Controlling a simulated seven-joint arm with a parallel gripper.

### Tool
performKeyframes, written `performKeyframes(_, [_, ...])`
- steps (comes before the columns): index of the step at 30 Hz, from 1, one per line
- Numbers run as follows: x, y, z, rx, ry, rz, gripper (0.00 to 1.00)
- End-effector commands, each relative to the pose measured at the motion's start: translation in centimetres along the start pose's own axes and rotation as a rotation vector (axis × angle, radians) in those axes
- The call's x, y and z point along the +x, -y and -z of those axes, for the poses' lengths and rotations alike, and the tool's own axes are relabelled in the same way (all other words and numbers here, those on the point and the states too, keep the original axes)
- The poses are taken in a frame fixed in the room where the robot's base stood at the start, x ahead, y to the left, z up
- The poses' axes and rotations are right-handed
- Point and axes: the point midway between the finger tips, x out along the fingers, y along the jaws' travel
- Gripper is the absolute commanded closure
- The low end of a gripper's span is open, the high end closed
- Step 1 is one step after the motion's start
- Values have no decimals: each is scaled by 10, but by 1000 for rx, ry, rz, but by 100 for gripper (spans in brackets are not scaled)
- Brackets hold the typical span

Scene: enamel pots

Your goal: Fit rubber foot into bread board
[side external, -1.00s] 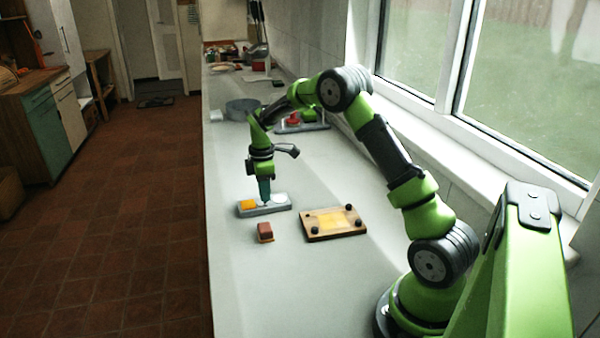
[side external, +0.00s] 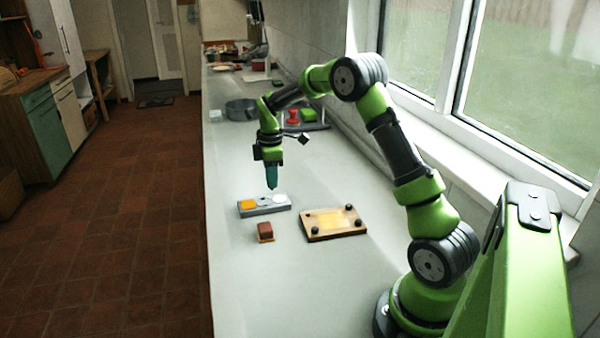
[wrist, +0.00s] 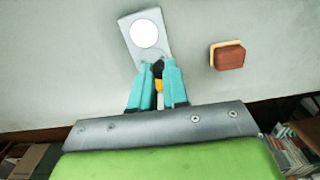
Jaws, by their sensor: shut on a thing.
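My gripper (side external: 271,188) points down above the grey tray, its teal fingers closed. In the wrist view my gripper (wrist: 158,66) has a small black rubber foot (wrist: 157,69) between its fingertips, mostly hidden by them. The wooden bread board (side external: 322,236) lies flat to the right of the tray and nearer the arm's base, apart from my gripper. Dark round feet show at its corners, with a yellow patch in the middle. The board is not in the wrist view.
The grey tray (side external: 281,209) holds a yellow piece (side external: 248,204) and a white disc (side external: 278,198). A red-brown block (side external: 265,228) stands left of the board. A grey pan (side external: 241,109) and a red item (side external: 293,116) are farther back. Bare counter lies between tray and board.

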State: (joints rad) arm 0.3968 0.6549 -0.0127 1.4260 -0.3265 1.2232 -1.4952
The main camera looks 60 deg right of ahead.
Motion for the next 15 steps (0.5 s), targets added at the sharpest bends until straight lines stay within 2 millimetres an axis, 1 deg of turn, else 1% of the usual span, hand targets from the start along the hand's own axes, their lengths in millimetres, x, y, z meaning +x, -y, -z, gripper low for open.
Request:
performKeyframes(1, [-7, 5, -16, 21, -1, -3, 100])
performKeyframes(3, [-11, 16, -35, 39, 0, -1, 100])
performKeyframes(7, [-13, 40, -65, 61, 2, 4, 100])
performKeyframes(10, [-10, 56, -80, 65, 5, 10, 100])
performKeyframes(12, [-6, 64, -85, 62, 7, 16, 100])
performKeyframes(15, [2, 71, -86, 52, 10, 24, 100])
